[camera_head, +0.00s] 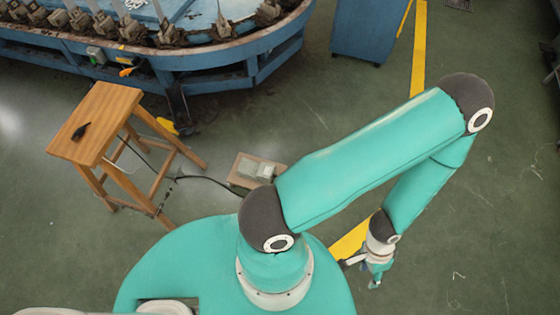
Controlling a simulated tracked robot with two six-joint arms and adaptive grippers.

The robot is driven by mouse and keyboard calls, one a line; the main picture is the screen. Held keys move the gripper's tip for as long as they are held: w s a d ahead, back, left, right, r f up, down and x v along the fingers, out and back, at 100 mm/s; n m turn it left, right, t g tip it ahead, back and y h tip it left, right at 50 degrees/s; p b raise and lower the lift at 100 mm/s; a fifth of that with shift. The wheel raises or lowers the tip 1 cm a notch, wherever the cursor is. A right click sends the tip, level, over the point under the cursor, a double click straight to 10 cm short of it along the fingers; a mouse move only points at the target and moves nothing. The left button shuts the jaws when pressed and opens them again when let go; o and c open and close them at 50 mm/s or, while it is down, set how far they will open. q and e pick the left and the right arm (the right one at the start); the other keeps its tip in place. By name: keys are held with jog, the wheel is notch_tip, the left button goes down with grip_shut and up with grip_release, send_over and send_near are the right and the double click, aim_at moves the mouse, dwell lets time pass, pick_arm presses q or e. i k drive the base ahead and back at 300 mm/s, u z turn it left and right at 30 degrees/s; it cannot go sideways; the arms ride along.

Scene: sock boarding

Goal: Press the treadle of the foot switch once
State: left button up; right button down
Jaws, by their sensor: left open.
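A low pale grey-green device on a flat tan base (257,171) sits on the floor left of the picture's middle. It looks like the foot switch, and a dark cable runs from it toward the stool. Its treadle is too small to make out clearly, and my teal arm passes close to its right side in the picture. My left gripper (364,273) is at the lower right, over the floor by a yellow stripe, well apart from the device. It is open and appears empty. My right gripper is out of view.
A wooden stool (101,118) with a small black object (80,131) on its seat stands at the left. A blue machine (215,58) with many stations fills the top left. A blue cabinet (367,30) stands at the top. The floor at the right is clear.

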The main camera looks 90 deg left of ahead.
aim_at(247, 167)
jog(key=z, duration=0.95)
jog(key=i, duration=0.15)
jog(key=u, duration=3)
jog(key=i, duration=0.25)
jog(key=u, duration=1.85)
jog(key=k, duration=0.6)
jog(key=u, duration=0.4)
jog(key=i, duration=1.6)
jog(key=z, duration=0.4)
